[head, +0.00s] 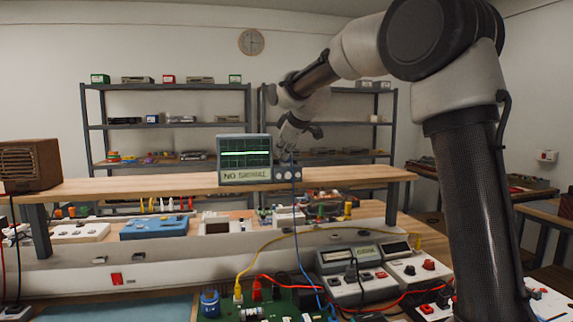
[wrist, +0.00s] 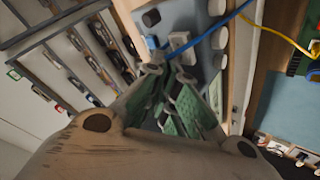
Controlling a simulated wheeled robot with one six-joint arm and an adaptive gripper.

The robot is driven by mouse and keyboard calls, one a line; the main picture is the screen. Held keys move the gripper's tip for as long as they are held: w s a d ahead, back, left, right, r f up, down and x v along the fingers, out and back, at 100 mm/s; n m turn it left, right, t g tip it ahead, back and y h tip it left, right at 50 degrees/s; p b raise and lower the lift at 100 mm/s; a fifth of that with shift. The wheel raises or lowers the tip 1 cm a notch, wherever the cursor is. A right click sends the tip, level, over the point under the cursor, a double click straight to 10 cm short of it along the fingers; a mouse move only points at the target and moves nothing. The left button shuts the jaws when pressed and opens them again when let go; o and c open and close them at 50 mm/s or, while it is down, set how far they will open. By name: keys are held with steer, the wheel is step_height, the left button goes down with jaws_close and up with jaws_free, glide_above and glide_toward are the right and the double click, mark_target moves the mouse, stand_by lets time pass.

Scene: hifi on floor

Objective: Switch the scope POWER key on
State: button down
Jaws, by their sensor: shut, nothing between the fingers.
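The scope (head: 244,146) stands on the raised wooden shelf, with a green trace on its lit screen and a label that seems to read "NO SIGNAL". My gripper (head: 287,148) is at the right side of the scope's front, shut and empty. In the wrist view my gripper (wrist: 168,72) has its fingertips close to the scope's grey-blue panel (wrist: 207,52). A pale square key (wrist: 180,40) is just beyond the fingertips; I cannot tell whether they touch it. No POWER lettering is readable, and the fingers hide part of the panel.
A blue cable (head: 296,215) hangs from the scope's front and crosses close to the fingertips. A brown wooden box (head: 28,165) stands at the shelf's left end. The bench below is crowded with instruments, a green board (head: 225,312) and leads. The shelf between box and scope is clear.

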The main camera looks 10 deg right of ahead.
mark_target(284, 164)
steer(key=shift+r, duration=0.1)
steer(key=shift+r, duration=2.9)
steer(key=s+f+m+g, duration=0.1)
steer(key=f, duration=0.1)
steer(key=s+f+m, duration=0.1)
steer(key=s+f, duration=0.1)
steer(key=f, duration=0.1)
steer(key=s+d+f+m+g, duration=0.1)
steer(key=s+f, duration=0.1)
steer(key=f, duration=0.1)
steer(key=shift+d+f+g+h, duration=0.1)
steer(key=shift+f+g+h, duration=0.05)
steer(key=shift+g+h, duration=0.2)
steer(key=s+d+f+m, duration=0.2)
steer(key=s+d+f, duration=0.2)
steer(key=s, duration=0.9)
steer(key=s+d+f+m+g+h, duration=0.1)
steer(key=s+d+f+m, duration=0.2)
steer(key=s, duration=1.1)
steer(key=s+d+f+m+g, duration=0.1)
steer(key=s+d+f+m, duration=0.2)
steer(key=s+d, duration=0.4)
steer(key=s+f, duration=0.1)
steer(key=s, duration=0.5)
steer(key=shift+s+d+f, duration=0.3)
steer(key=shift+s+d, duration=0.05)
steer(key=shift+s, duration=0.05)
